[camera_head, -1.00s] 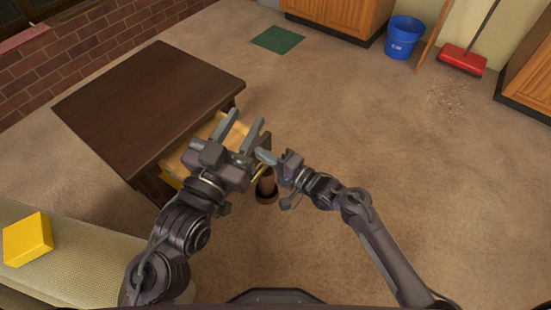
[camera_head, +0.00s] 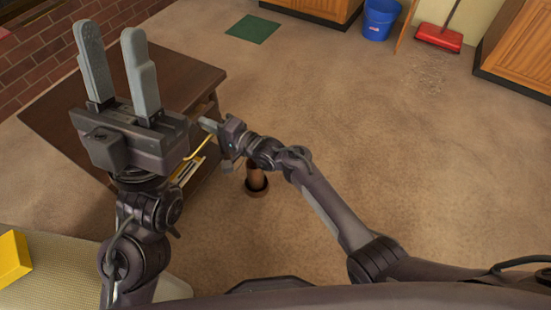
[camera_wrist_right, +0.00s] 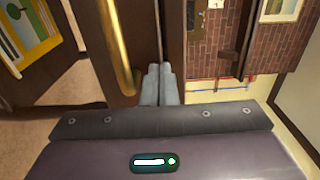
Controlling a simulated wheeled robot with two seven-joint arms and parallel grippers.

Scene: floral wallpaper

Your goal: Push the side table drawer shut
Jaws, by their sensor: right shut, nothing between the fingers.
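The dark brown side table (camera_head: 165,78) stands at the left in the head view. Its drawer front, with a gold handle (camera_head: 203,146), now sits close to the table; my left gripper partly hides it, so I cannot tell whether it is fully flush. In the right wrist view the gold handle (camera_wrist_right: 118,45) runs along the dark drawer front, beside a narrow dark seam. My right gripper (camera_head: 207,124) is shut and empty, its fingertips (camera_wrist_right: 161,72) at the drawer front near the handle. My left gripper (camera_head: 112,32) is open and empty, raised over the table's near side.
A woven surface with a yellow block (camera_head: 14,258) lies at the lower left. A brown cylindrical object (camera_head: 256,178) stands below my right wrist. A blue bucket (camera_head: 379,18) and red dustpan (camera_head: 438,38) are at the back. The carpet at right is clear.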

